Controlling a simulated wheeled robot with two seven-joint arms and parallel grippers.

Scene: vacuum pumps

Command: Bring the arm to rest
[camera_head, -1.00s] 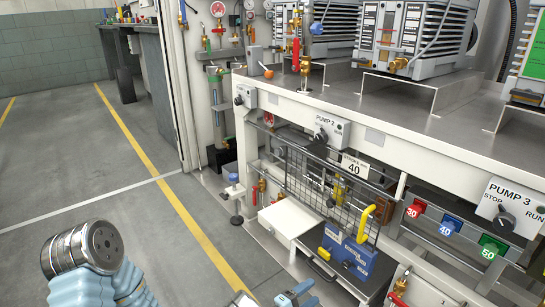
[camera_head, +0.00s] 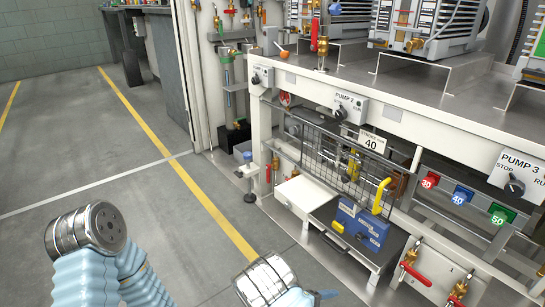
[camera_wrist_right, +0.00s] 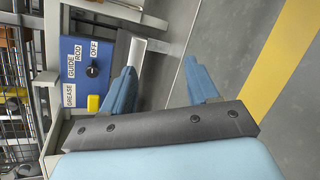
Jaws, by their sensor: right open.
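My right gripper (camera_wrist_right: 160,63) shows in the right wrist view with its two blue fingers spread apart and nothing between them. Beyond it is grey floor and a white bench edge. In the head view, my right arm (camera_head: 264,282) shows at the bottom as a silver joint, with only a bit of blue beside it. My left arm (camera_head: 86,228) shows a silver joint and pale blue sleeves at lower left; its gripper is not visible.
The floor (camera_head: 150,240) left of the bench is clear.

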